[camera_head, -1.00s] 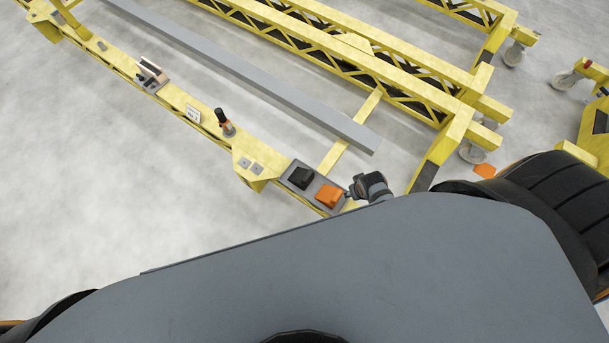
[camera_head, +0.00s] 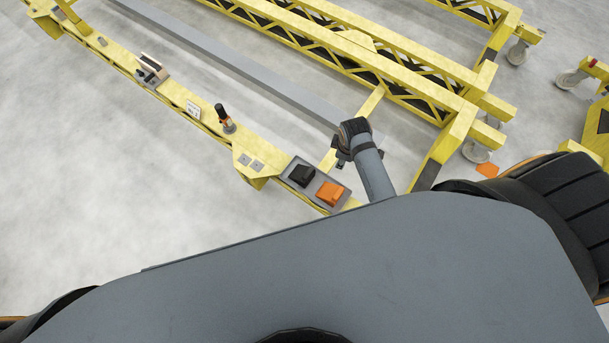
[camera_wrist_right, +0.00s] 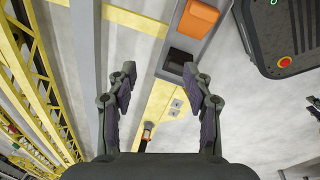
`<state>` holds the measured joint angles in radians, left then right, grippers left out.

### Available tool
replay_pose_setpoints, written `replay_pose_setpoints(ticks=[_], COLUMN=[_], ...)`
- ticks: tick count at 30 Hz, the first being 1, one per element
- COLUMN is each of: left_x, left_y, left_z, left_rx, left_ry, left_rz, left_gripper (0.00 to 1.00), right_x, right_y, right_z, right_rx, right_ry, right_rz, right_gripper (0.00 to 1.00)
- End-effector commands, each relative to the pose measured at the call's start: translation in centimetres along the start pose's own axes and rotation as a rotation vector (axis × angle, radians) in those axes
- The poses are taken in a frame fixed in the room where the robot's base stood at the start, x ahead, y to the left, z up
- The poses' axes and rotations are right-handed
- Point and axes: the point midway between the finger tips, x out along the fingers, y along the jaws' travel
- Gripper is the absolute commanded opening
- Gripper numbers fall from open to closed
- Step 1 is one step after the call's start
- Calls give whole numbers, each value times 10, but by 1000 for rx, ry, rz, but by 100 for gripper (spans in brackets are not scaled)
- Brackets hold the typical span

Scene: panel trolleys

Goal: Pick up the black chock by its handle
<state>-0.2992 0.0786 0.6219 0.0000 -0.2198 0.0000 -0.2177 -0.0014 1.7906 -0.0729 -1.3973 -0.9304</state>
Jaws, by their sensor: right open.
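The black chock (camera_head: 302,175) sits in a grey tray (camera_head: 316,183) on the yellow trolley beam, beside an orange chock (camera_head: 330,193). In the right wrist view the black chock (camera_wrist_right: 178,60) lies beyond the fingertips, in line with the gap between them and nearer the right finger. Its handle cannot be made out. My right gripper (camera_wrist_right: 160,75) is open and empty. In the head view my right gripper (camera_head: 343,159) is to the right of the tray, apart from the chock and partly hidden by its own wrist. My left gripper is not in view.
The beam also carries an upright black-handled tool (camera_head: 224,118) and a wooden-topped block (camera_head: 151,68). A grey bar (camera_head: 240,70) lies behind it. Yellow truss frames (camera_head: 400,75) stand farther back. Bare floor is in front of the beam.

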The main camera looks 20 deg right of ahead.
Motion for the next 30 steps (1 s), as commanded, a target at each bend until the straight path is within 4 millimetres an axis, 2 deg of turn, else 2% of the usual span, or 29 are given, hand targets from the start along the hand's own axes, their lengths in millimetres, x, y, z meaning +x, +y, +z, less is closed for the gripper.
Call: replay_pose_setpoints(ticks=[5,7,9,13,17,22,30], left_x=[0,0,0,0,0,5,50], left_y=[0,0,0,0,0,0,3], left_z=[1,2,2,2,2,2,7], left_rx=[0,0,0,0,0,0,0], left_ry=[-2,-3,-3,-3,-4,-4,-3], left_rz=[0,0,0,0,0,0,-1], left_gripper=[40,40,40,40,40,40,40], right_x=[55,75,91,106,112,117,159], right_y=[-2,-6,-13,-25,-31,-32,-40], right_z=[-39,-59,-78,-99,-106,-106,-104], right_rx=[-440,-666,-884,-1168,-1285,-1297,-1294], right_ry=[0,13,32,63,78,79,79], right_rz=[-73,-107,-137,-171,-186,-187,-187], right_gripper=[51,51,51,51,51,51,51])
